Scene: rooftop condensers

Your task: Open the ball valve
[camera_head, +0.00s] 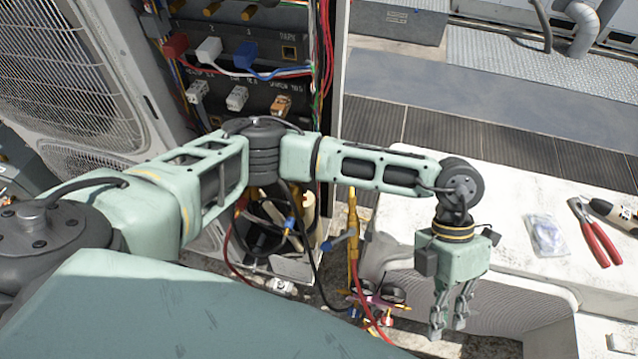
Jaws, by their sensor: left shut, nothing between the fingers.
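A brass-yellow upright pipe (353,225) stands beside the open cabinet, with a small blue-grey lever (338,240) across it that looks like the ball valve's handle. The lever sticks out to the left of the pipe, tilted slightly down. A red hose (360,292) runs down from the fitting. My left gripper (450,328) is shut and empty, pointing down, to the right of and apart from the valve. My right gripper is not in view.
An open electrical cabinet with coloured connectors (208,50) stands at the upper left. A gauge set (385,296) is low by the hose. Red-handled pliers (597,232) and a plastic bag (546,235) lie on the white unit (510,200).

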